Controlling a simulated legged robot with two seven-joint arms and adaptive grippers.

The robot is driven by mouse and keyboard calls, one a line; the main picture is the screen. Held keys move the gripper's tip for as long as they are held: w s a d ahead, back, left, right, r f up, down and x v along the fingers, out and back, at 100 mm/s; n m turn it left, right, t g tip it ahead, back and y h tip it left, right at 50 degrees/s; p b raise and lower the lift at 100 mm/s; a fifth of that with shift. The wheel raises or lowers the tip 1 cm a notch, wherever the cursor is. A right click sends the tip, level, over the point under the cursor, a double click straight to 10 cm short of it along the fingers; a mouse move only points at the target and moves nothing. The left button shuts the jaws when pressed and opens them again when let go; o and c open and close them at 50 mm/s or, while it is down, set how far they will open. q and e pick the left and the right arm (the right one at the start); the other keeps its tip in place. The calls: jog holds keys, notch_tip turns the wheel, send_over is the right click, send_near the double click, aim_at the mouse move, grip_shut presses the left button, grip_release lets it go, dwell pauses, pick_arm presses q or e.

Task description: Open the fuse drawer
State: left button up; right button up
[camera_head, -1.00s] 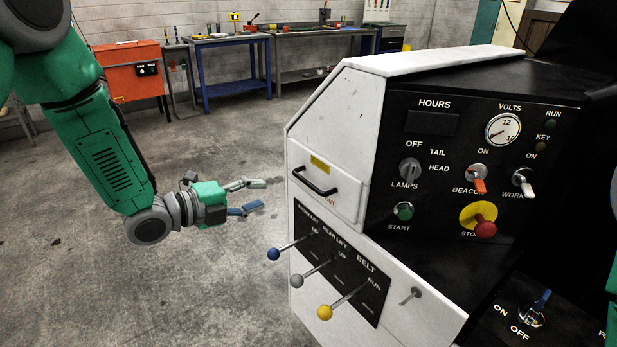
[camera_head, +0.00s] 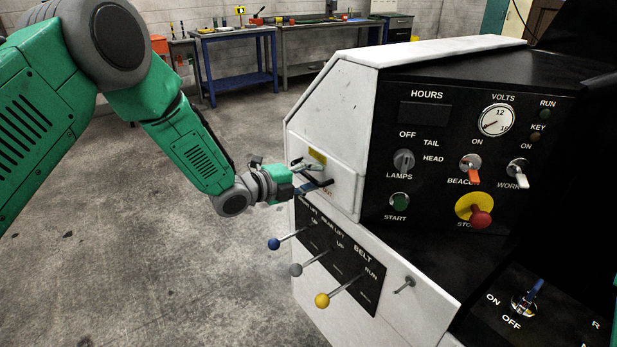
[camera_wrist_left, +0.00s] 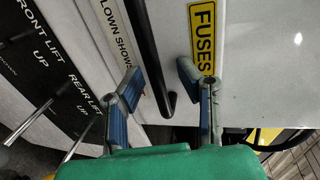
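The fuse drawer (camera_head: 345,185) is a white panel on the sloped left side of the loader's control box, and it looks closed. Its yellow FUSES label shows in the wrist view (camera_wrist_left: 203,38). The drawer's black bar handle (camera_wrist_left: 147,40) runs between the fingers of my left gripper (camera_wrist_left: 158,78) there. The fingers are apart, one on each side of the bar, with visible gaps. In the head view my left gripper (camera_head: 318,176) is at the drawer front and partly covers the handle. My right gripper is not in view.
Below the drawer, blue (camera_head: 274,244), grey (camera_head: 295,270) and yellow (camera_head: 322,300) knobbed levers stick out. The black control panel (camera_head: 440,150) is to the right. Workbenches (camera_head: 236,32) stand at the back wall. The floor on the left is open.

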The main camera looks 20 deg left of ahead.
pick_arm(q)
jog(key=shift+d+r, duration=0.15)
jog(key=shift+d, duration=0.3)
jog(key=shift+a, duration=0.2)
jog(key=c, duration=0.7)
jog(key=shift+a+f, duration=0.25)
jog(key=shift+a, duration=0.6)
grip_shut()
jog(key=shift+a, duration=0.25)
jog(key=shift+o, duration=0.9)
grip_release()
jog(key=shift+a, duration=0.1)
jog(key=o, duration=0.5)
jog(key=shift+d+r, duration=0.1)
jog(key=shift+d, duration=0.7)
jog(key=shift+s, duration=0.15)
jog(key=shift+s+a+r, duration=0.15)
jog(key=shift+s+a, duration=0.05)
jog(key=shift+s, duration=0.1)
jog(key=shift+v, duration=5.4)
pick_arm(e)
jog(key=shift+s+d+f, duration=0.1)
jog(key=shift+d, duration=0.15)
